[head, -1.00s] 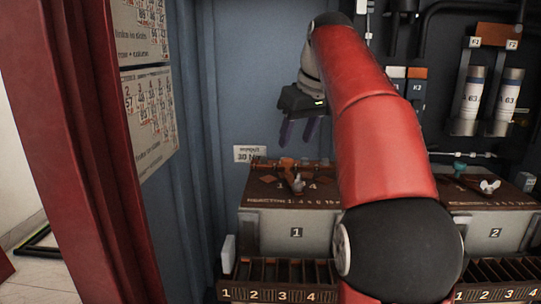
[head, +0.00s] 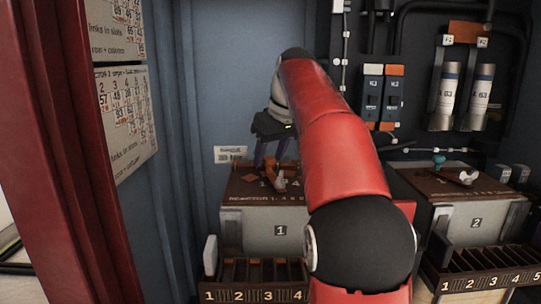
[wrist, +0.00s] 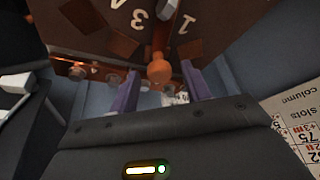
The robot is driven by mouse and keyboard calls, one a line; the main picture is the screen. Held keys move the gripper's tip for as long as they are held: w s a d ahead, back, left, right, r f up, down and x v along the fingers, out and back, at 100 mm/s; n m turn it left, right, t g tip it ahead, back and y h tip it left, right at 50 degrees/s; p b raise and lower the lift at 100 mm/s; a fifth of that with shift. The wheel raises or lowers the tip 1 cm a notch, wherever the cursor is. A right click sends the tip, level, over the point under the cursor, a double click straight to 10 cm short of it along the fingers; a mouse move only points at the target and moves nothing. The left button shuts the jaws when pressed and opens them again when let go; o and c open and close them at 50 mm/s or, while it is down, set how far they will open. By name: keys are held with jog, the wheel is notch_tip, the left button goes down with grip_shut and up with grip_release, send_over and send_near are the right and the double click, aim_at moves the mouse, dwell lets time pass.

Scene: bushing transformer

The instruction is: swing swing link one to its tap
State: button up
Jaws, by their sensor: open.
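The reactor box marked 1 (head: 262,232) has a brown top with numbers on it. On that top lies swing link one, a copper-coloured bar with a pale part (head: 279,180). In the wrist view the copper bar's round end (wrist: 159,71) shows between my fingers, with numerals 3 and 1 on either side. My gripper (head: 270,154) is open, its purple fingers pointing down just above the back of the top. In the wrist view my gripper (wrist: 158,88) has one finger on each side of the round end, with gaps. My arm hides part of the top's right side.
A slotted rack (head: 255,270) with numbered slots stands in front of box 1. Reactor box 2 (head: 472,225) stands to the right with a similar top. A red post (head: 60,150) and number charts (head: 123,108) stand at left.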

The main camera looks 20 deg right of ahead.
aim_at(288, 177)
grip_shut()
jog(key=shift+d, duration=0.1)
dwell(0.3)
jog(key=shift+s+d+r+m+h+p, duration=0.15)
jog(key=shift+d+m+h+p, duration=0.2)
jog(key=shift+m, duration=0.3)
jog(key=shift+s+d+m+h+p, duration=0.15)
jog(key=shift+d+m+p, duration=0.25)
jog(key=shift+m, duration=0.25)
jog(key=shift+s+d+m+h+p, duration=0.35)
jog(key=shift+d+m, duration=0.15)
jog(key=shift+m, duration=0.35)
jog(key=shift+s+d+m+h+p, duration=0.2)
jog(key=shift+d+m+h+p, duration=0.25)
jog(key=shift+m, duration=0.4)
grip_release()
